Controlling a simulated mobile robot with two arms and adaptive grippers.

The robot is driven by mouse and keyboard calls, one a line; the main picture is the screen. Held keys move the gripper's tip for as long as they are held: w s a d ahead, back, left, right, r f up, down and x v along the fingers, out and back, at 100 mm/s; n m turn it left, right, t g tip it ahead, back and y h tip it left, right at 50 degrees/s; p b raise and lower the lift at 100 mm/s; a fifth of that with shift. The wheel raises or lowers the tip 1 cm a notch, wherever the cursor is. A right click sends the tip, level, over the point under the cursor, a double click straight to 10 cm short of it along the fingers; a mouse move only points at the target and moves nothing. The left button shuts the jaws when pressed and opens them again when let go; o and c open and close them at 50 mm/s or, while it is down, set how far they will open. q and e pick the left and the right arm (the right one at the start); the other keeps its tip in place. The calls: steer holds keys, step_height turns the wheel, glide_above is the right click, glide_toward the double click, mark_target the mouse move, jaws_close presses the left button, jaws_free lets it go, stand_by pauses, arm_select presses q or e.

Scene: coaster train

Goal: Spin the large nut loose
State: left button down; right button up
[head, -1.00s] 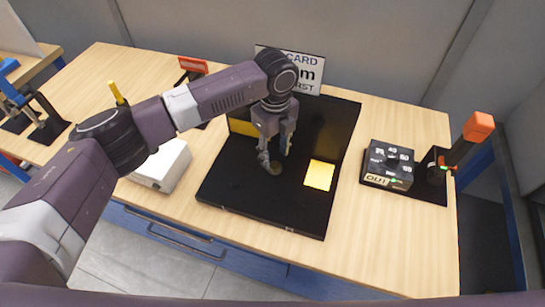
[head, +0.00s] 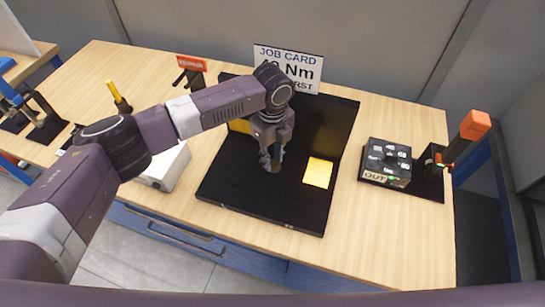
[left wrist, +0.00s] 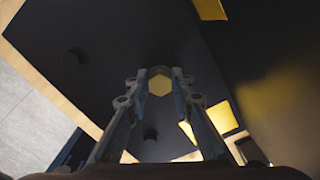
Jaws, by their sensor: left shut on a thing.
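The large nut is a gold hexagon (left wrist: 160,86) between my fingertips in the left wrist view. In the head view it is mostly hidden by the fingers, low over the black fixture base (head: 235,185). My left gripper (head: 271,166) points down at the fixture and is shut on the nut; its fingers also show in the left wrist view (left wrist: 160,78). Whether the nut is still on a thread cannot be seen. My right gripper is not in view.
A lit yellow square (head: 318,173) lies right of the gripper, before a black upright panel (head: 328,122). A job card (head: 288,66) stands behind. A dial box (head: 387,163) and an orange-handled tool (head: 470,130) are at right, a white box (head: 168,167) at left.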

arm_select(q)
steer(key=n+p, duration=0.3)
steer(key=n, duration=0.1)
steer(key=shift+s+r+n+p, duration=0.2)
steer(key=shift+n+p, duration=0.1)
steer(key=shift+p, duration=0.05)
steer(key=n+p, duration=0.2)
steer(key=n, duration=0.1)
steer(key=shift+s+n, duration=0.1)
steer(key=shift+n, duration=0.2)
steer(key=n+p, duration=0.2)
steer(key=shift+n, duration=0.4)
steer(key=n, duration=0.2)
steer(key=shift+s+f+n+p, duration=0.1)
steer(key=shift+f+n+p, duration=0.05)
steer(key=shift+n+p, duration=0.15)
steer(key=n, duration=0.2)
steer(key=shift+s+n, duration=0.1)
steer(key=shift+n, duration=0.3)
steer(key=n, duration=0.4)
steer(key=shift+s+d, duration=0.1)
steer(key=shift+d, duration=0.05)
steer(key=shift+n, duration=1.6)
